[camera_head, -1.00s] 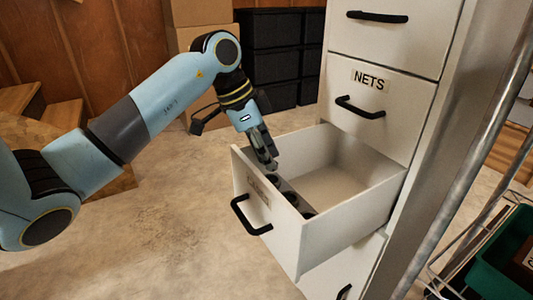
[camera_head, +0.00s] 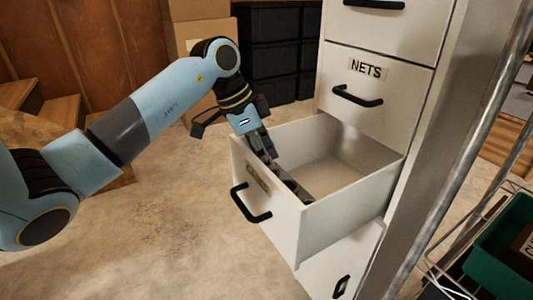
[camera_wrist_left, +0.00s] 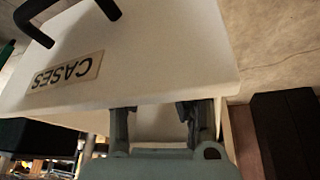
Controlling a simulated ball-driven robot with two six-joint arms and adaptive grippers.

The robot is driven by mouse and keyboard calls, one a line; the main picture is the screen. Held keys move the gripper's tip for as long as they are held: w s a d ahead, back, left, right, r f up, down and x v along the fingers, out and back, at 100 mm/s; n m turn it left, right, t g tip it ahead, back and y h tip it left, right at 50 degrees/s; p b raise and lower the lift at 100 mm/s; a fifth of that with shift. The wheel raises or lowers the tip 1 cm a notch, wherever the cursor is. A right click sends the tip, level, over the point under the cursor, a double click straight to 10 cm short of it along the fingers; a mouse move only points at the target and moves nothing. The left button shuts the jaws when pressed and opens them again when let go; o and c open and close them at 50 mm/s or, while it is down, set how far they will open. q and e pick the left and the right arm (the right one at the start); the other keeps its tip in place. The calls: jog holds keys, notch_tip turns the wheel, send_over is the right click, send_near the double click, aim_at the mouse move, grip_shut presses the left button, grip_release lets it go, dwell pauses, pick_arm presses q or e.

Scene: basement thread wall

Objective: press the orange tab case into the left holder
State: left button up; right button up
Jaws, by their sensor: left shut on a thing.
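My left gripper (camera_head: 267,156) reaches down into the open drawer at its left end, just behind the front panel. In the left wrist view its two fingers (camera_wrist_left: 158,122) stand apart, pointing into the drawer. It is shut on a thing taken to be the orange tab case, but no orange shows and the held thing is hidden. A dark holder strip (camera_head: 297,190) lies inside along the drawer front. Its left end, with the left holder, is hidden by the gripper. I cannot see whether the case touches the holder. My right gripper is not in view.
The white drawer (camera_head: 345,212) stands open, its front label reading CASES (camera_wrist_left: 67,76), with a black handle (camera_head: 250,204). The NETS drawer (camera_head: 372,88) above is closed. A metal post (camera_head: 465,150) and green bin (camera_head: 503,245) are at right. The drawer's rear floor is clear.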

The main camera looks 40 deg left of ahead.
pick_arm(q)
jog(key=shift+w+a+f, duration=0.1)
jog(key=shift+w+a, duration=0.1)
jog(key=shift+a, duration=0.3)
jog(key=o, duration=0.9)
jog(key=shift+c, duration=0.2)
jog(key=v, duration=1.1)
jog(key=shift+s+d+r, duration=0.15)
jog(key=shift+d+r, duration=0.1)
jog(key=shift+r, duration=0.05)
jog(key=shift+s+r, duration=0.15)
jog(key=shift+r, duration=0.1)
jog(key=shift+d, duration=0.1)
